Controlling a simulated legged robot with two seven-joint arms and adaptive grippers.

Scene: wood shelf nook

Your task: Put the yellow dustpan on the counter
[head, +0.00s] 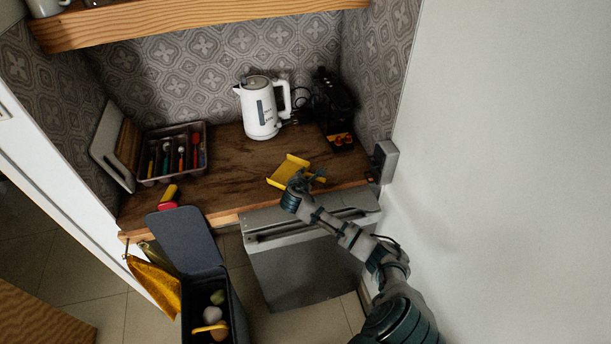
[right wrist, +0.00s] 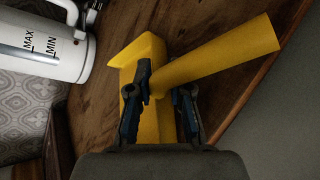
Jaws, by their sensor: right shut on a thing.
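The yellow dustpan (head: 284,172) is over the front right part of the brown wooden counter (head: 225,182). My right gripper (head: 303,181) is at its near right side. In the right wrist view my right gripper (right wrist: 162,95) is shut on the dustpan (right wrist: 147,58), with a finger on each side of the yellow body near the base of the handle. The handle slants up to the right in that view. Whether the dustpan touches the counter or is slightly above it, I cannot tell. My left gripper is not in view.
A white kettle (head: 261,108) and a black coffee machine (head: 333,108) stand behind the dustpan. A cutlery tray (head: 173,152) is at the left, and a red-and-yellow item (head: 169,196) lies at the front edge. An open bin (head: 187,240) stands below. The counter's middle is clear.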

